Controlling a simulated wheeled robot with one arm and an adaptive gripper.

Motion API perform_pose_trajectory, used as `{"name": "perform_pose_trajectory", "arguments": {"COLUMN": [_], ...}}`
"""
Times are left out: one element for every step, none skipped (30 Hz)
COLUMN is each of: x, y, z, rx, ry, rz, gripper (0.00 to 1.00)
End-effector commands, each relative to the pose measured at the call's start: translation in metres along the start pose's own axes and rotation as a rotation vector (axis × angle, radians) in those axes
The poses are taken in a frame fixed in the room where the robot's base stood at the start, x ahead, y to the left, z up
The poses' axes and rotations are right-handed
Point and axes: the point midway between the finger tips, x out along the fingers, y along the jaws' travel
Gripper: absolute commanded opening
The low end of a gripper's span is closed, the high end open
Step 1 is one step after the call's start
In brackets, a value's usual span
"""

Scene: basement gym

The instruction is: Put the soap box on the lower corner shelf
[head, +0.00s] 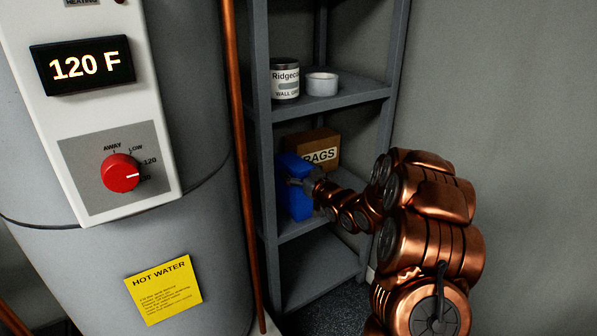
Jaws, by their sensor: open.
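A blue box (299,206), likely the soap box, stands upright on a middle board of the grey corner shelf (316,224). No lettering on it is readable. My copper arm reaches in from the right. My gripper (300,184) is open at the box's front, with its dark fingers overlapping the blue face. Whether the fingers touch the box or sit around it cannot be told. The gripper and wrist hide part of the box's middle.
A brown RAGS box (319,148) stands behind and right of the blue box. The board above holds a Ridgecoat can (285,80) and a white round container (322,84). The bottom board (318,275) looks empty. A copper pipe (240,150) and water heater (200,220) stand left.

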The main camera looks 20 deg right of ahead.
Motion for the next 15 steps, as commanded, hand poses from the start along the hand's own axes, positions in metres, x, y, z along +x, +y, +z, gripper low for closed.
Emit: {"name": "perform_pose_trajectory", "arguments": {"x": [0.0, 0.0, 0.0, -0.001, -0.003, -0.006, -0.009, -0.013, -0.018, -0.022, -0.027, -0.034, -0.038, -0.043, -0.05], "y": [0.0, 0.0, 0.0, 0.0, 0.001, 0.001, 0.001, 0.002, 0.002, 0.001, 0.001, 0.001, 0.001, 0.002, 0.001], "z": [0.0, -0.001, -0.003, -0.004, -0.003, -0.003, -0.004, -0.004, -0.004, -0.004, -0.003, -0.004, -0.004, -0.005, -0.005], "rx": [0.0, 0.0, 0.0, 0.0, 0.0, 0.001, 0.001, 0.001, 0.002, 0.003, 0.003, 0.002, 0.001, 0.0, 0.0], "ry": [0.0, 0.0, 0.0, 0.0, -0.001, 0.0, 0.0, 0.0, 0.0, -0.001, -0.002, -0.003, -0.003, -0.002, -0.001], "rz": [0.0, 0.0, 0.0, 0.0, 0.001, 0.001, 0.001, 0.002, 0.002, 0.002, 0.003, 0.003, 0.003, 0.003, 0.002], "gripper": [0.94, 0.94, 0.94, 0.94, 0.94, 0.94, 0.94, 0.94, 0.94, 0.94, 0.94, 0.94, 0.94, 0.94, 0.94]}}
